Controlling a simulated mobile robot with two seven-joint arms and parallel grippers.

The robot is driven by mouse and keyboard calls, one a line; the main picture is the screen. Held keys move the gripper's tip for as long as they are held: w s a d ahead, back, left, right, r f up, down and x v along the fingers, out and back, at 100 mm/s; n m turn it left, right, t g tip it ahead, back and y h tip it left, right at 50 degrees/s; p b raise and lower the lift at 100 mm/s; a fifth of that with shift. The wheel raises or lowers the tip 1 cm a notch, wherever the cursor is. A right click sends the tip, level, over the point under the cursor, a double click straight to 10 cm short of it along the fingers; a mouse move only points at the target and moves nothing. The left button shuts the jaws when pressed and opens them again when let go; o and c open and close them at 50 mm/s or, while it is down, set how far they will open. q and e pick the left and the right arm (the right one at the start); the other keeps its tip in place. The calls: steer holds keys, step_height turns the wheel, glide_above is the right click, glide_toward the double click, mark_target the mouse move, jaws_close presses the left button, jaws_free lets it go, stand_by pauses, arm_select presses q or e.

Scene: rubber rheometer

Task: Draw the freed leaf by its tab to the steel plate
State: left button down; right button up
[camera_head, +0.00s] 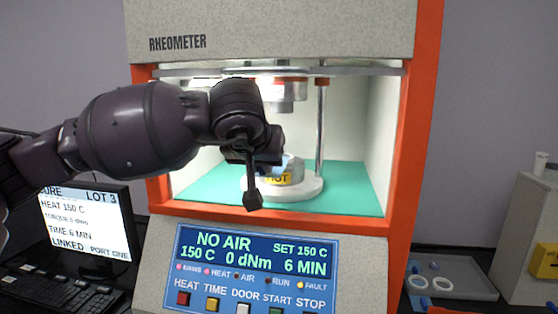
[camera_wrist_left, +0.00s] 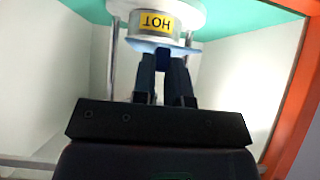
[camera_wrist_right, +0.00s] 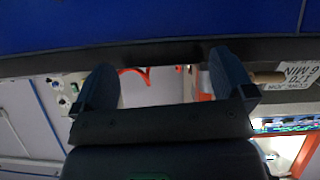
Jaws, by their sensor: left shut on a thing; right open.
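The leaf (camera_wrist_left: 148,44) is a thin pale blue sheet at the lower die (camera_wrist_left: 180,24) with the yellow HOT label. Its dark blue tab (camera_wrist_left: 162,60) lies between the fingertips of my left gripper (camera_wrist_left: 163,65), which is shut on it. In the head view the left gripper (camera_head: 266,160) reaches into the open chamber in front of the die, and my arm hides part of it. A pale bit of the leaf (camera_head: 293,163) shows beside it. My right gripper (camera_wrist_right: 163,78) is open and empty in its own wrist view.
The rheometer's orange frame (camera_head: 411,130) and steel posts (camera_head: 320,125) bound the chamber, with the upper die (camera_head: 287,95) above. A grey tray (camera_head: 480,287) with white rings lies at lower right. A monitor (camera_head: 85,222) stands at left.

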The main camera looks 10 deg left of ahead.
arm_select(q)
steer(key=s, duration=0.9)
steer(key=shift+s, duration=0.3)
stand_by(0.9)
